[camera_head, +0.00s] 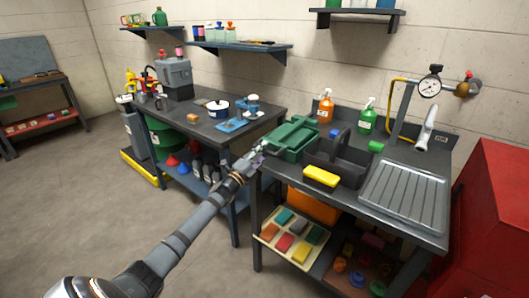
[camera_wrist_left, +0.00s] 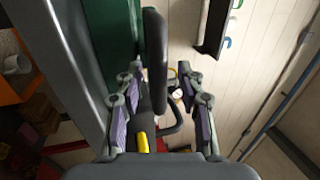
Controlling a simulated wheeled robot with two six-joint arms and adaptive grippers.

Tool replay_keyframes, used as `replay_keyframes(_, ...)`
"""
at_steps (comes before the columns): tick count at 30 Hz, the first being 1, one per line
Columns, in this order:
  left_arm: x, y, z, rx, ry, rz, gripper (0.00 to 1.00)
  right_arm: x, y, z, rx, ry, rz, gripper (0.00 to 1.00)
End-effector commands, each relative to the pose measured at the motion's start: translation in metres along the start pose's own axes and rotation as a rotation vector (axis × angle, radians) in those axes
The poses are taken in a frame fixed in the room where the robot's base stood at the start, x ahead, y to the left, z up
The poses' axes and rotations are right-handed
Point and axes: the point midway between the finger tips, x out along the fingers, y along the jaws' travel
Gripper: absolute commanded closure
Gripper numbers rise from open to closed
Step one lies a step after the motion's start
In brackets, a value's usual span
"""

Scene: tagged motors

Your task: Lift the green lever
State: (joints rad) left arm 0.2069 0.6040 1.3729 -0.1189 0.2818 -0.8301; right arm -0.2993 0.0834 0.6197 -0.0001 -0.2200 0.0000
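I cannot make out a clear green lever in either view. A green box-like container (camera_head: 292,137) stands at the left end of the sink bench. A small green piece (camera_head: 375,146) is at the back of the bench, too small to identify. My left gripper (camera_head: 257,155) is at the bench's left edge, close beside the green container. In the left wrist view the left gripper (camera_wrist_left: 160,74) is open, with a dark upright bar (camera_wrist_left: 155,60) showing between its fingers; contact cannot be told. A green surface (camera_wrist_left: 115,30) is left of the bar. My right gripper is not in view.
A dark caddy (camera_head: 337,158) and a yellow sponge (camera_head: 321,176) are right of the green container. Orange (camera_head: 325,108) and green (camera_head: 367,118) spray bottles stand behind. A ribbed drainboard (camera_head: 405,190) fills the right. A workbench (camera_head: 205,122) stands left; floor at front left is clear.

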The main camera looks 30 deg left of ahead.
Motion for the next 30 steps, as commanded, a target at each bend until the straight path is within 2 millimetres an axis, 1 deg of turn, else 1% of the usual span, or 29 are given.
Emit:
replay_keyframes(4, 0.0076, -0.0002, -0.0009, 0.000, 0.001, 0.001, 0.62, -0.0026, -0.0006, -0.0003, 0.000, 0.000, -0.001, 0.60)
replay_keyframes(12, 0.0084, 0.0010, -0.0010, -0.001, 0.002, 0.003, 0.62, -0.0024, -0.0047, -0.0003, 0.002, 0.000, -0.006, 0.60)
replay_keyframes(13, 0.0084, 0.0010, -0.0010, 0.000, 0.002, 0.003, 0.63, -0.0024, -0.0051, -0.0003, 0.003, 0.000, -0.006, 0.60)
replay_keyframes(14, 0.0084, 0.0010, -0.0010, 0.000, 0.002, 0.003, 0.67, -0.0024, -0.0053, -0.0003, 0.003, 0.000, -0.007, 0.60)
replay_keyframes(21, 0.0082, 0.0010, -0.0010, 0.000, 0.002, 0.003, 1.00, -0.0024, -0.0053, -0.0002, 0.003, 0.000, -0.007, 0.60)
replay_keyframes(30, 0.0080, 0.0014, -0.0009, 0.000, 0.002, 0.004, 1.00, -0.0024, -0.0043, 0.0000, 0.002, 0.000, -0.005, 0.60)
